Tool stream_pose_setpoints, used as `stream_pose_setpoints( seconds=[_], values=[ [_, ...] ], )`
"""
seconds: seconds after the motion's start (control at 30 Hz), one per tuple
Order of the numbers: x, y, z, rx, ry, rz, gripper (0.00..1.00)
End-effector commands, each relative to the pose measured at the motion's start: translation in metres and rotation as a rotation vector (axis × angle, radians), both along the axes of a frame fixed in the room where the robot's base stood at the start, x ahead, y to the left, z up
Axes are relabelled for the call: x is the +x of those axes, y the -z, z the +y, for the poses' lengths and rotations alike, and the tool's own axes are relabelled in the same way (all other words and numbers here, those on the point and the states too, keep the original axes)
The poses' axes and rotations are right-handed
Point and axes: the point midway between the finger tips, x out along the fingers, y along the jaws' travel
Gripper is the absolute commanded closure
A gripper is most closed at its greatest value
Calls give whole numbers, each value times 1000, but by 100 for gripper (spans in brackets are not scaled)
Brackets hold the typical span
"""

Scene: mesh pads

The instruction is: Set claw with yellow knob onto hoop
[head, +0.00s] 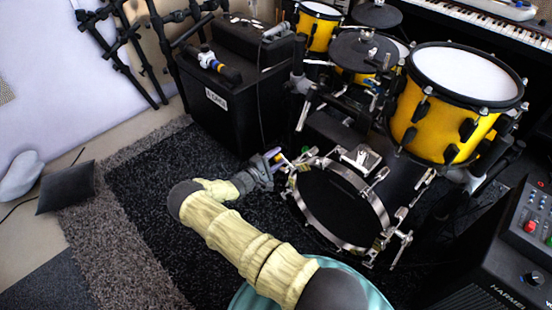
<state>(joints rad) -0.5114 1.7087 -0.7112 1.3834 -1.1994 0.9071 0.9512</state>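The hoop (349,170) is a shiny metal ring standing on the front of a dark bass drum. Several metal claws sit around its rim, such as one at the lower right (403,243). My gripper (272,164) is at the hoop's upper left edge, pointing toward it. Small purple and yellow-orange bits show at its fingertips; the yellow one may be the claw's knob, but it is too small to be sure. Whether the fingers grip a claw, or touch the hoop, I cannot tell.
Yellow drums (437,125) and dark pads stand behind the hoop. A black amplifier (225,105) with loose items on top is at the back left. A black mixer unit (525,225) stands at the right. Dark carpet (150,200) at the left is clear.

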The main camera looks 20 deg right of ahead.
Motion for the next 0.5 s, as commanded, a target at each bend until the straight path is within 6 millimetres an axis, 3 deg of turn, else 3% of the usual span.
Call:
stream_pose_setpoints(
  seconds=[0.17,0.5],
  values=[
    [-4,-2,16,0,-3,0,57],
    [-26,-3,78,1,-6,0,57]
  ],
)
